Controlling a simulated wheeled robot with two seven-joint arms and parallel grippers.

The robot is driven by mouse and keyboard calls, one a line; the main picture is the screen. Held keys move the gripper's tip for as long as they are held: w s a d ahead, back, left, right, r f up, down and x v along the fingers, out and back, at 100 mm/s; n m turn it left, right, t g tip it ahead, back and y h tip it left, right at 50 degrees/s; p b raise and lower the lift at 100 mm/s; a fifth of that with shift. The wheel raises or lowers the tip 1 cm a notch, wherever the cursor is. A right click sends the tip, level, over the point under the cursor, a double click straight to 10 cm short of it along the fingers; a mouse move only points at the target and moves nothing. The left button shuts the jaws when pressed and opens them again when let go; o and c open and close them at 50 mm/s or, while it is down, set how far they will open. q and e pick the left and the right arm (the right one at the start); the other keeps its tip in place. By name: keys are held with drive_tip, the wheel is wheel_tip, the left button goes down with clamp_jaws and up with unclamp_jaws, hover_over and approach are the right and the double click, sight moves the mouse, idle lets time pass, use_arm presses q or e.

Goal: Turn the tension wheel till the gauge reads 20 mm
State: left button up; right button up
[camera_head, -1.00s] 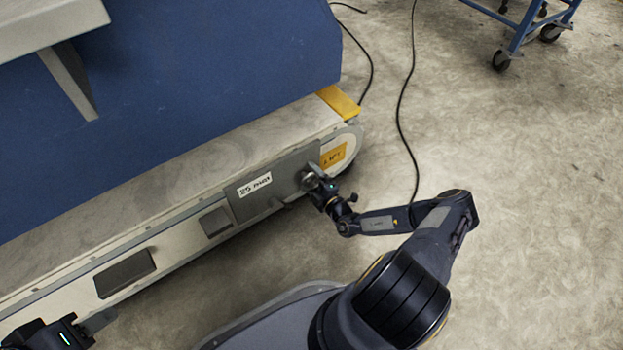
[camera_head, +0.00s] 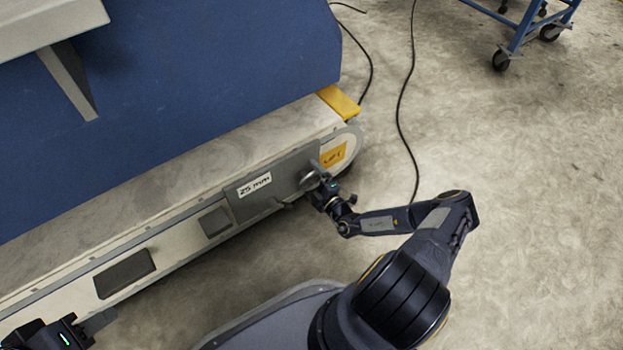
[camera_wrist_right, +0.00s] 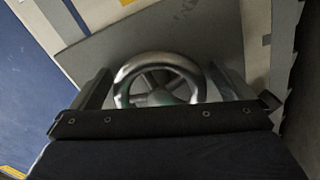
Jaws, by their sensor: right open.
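The tension wheel (camera_wrist_right: 160,62), a shiny metal ring with spokes, sits on a grey plate (camera_wrist_right: 205,40) in the right wrist view. In the head view the wheel (camera_head: 309,180) is partly hidden by my right gripper (camera_head: 318,186). The right gripper (camera_wrist_right: 160,88) is open, with one finger on either side of the wheel; I cannot tell whether they touch it. The gauge label (camera_head: 254,185) to the left of the wheel reads 25 mm. My left gripper (camera_head: 95,322) is at the lower left corner, away from the wheel; its jaws are not clear.
The conveyor side rail (camera_head: 180,240) runs diagonally, with a yellow label (camera_head: 333,156) near its end roller. A blue panel (camera_head: 200,80) rises behind it. A black cable (camera_head: 402,110) lies on the floor. A blue cart (camera_head: 520,35) stands at the upper right.

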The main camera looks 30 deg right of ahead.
sight(314, 182)
drive_tip(key=shift+s, duration=0.35)
drive_tip(key=s+p, duration=0.1)
drive_tip(key=s, duration=0.3)
drive_tip(key=s+p, duration=0.1)
drive_tip(key=s, duration=0.1)
drive_tip(key=shift+s+d+p, duration=0.15)
drive_tip(key=shift+d+p, duration=0.15)
drive_tip(key=shift+p, duration=0.05)
drive_tip(key=shift+s, duration=0.4)
drive_tip(key=shift+s, duration=0.1)
